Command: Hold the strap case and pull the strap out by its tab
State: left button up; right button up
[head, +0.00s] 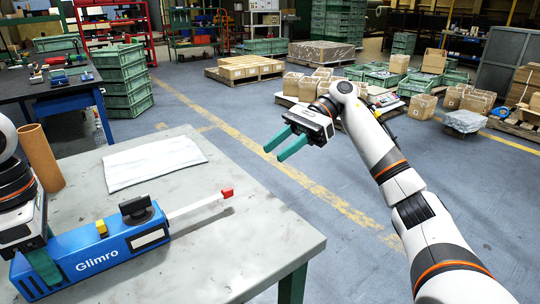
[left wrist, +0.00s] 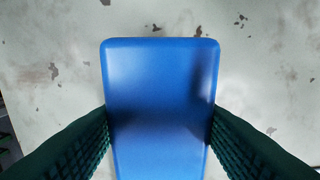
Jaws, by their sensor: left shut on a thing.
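The blue strap case (head: 115,252), marked "Glimro", lies on the grey table with a yellow button and a black knob on top. A white strap (head: 195,207) sticks out of its right end and ends in a red tab (head: 227,193). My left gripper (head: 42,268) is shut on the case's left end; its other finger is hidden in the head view. In the left wrist view, the green fingers press both sides of the case (left wrist: 160,80). My right gripper (head: 288,145) is open and empty, in the air beyond the table's far edge, apart from the tab.
A folded white cloth (head: 153,162) and a brown cardboard tube (head: 41,158) are on the table (head: 255,255) behind the case. The table top right of the tab is clear. Green crates (head: 124,82) and cardboard boxes (head: 420,107) stand farther off on the floor.

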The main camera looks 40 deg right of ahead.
dwell(0.3)
pick_arm(q)
jog(key=o, duration=1.3)
jog(key=shift+r, duration=0.1)
notch_tip(320, 180, up, 12)
